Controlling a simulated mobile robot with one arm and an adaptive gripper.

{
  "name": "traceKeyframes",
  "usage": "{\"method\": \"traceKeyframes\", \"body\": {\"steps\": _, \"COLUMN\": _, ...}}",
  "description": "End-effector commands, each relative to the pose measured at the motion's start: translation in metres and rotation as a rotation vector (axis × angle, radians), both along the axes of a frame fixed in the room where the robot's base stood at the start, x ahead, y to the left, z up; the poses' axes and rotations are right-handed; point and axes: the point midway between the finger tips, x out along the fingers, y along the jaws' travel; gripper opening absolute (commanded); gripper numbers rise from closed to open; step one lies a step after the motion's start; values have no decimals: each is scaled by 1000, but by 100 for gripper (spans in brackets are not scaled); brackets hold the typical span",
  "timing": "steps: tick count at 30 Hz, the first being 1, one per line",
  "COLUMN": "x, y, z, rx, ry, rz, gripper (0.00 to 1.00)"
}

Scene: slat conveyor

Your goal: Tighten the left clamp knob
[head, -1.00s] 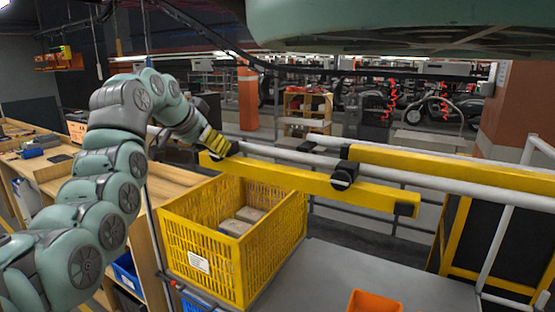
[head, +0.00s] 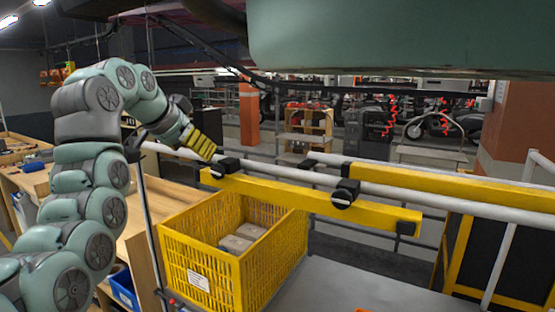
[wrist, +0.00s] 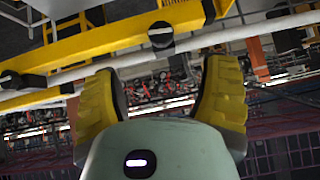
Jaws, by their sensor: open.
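The left clamp knob (head: 217,173) is black with a pale stripe across its face and sits at the left end of the yellow rail (head: 290,195). It also shows in the wrist view (wrist: 160,35), between and ahead of the finger lines. My gripper (head: 205,148) has yellow ribbed fingers and is just above and left of that knob in the head view. In the wrist view my gripper (wrist: 160,90) is open, its fingers wide apart with nothing between them. The right clamp knob (head: 343,195) is on the same rail; it appears at the left of the upside-down wrist view (wrist: 10,79).
A yellow crate (head: 205,265) with grey blocks stands below the rail. A white pipe rail (head: 430,190) and a second yellow bar (head: 450,183) run behind. A wooden bench (head: 150,230) stands at left. The grey surface (head: 340,290) beside the crate is mostly clear.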

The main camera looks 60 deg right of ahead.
Motion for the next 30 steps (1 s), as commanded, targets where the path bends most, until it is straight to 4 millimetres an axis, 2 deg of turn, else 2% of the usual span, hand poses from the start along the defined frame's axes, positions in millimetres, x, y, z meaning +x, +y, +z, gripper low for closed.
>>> {"method": "traceKeyframes", "body": {"steps": 4, "x": 16, "y": 11, "z": -24, "rx": 16, "ry": 167, "rz": 68, "gripper": 73}}
{"method": "traceKeyframes", "body": {"steps": 8, "x": 26, "y": 24, "z": -57, "rx": 5, "ry": 424, "rz": 167, "gripper": 73}}
{"method": "traceKeyframes", "body": {"steps": 12, "x": 27, "y": 38, "z": -86, "rx": -31, "ry": 732, "rz": 296, "gripper": 73}}
{"method": "traceKeyframes", "body": {"steps": 16, "x": 23, "y": 51, "z": -104, "rx": -82, "ry": 1031, "rz": 430, "gripper": 73}}
{"method": "traceKeyframes", "body": {"steps": 23, "x": 14, "y": 67, "z": -113, "rx": -203, "ry": 1582, "rz": 685, "gripper": 73}}
{"method": "traceKeyframes", "body": {"steps": 30, "x": 8, "y": 78, "z": -102, "rx": -327, "ry": 2182, "rz": 943, "gripper": 73}}
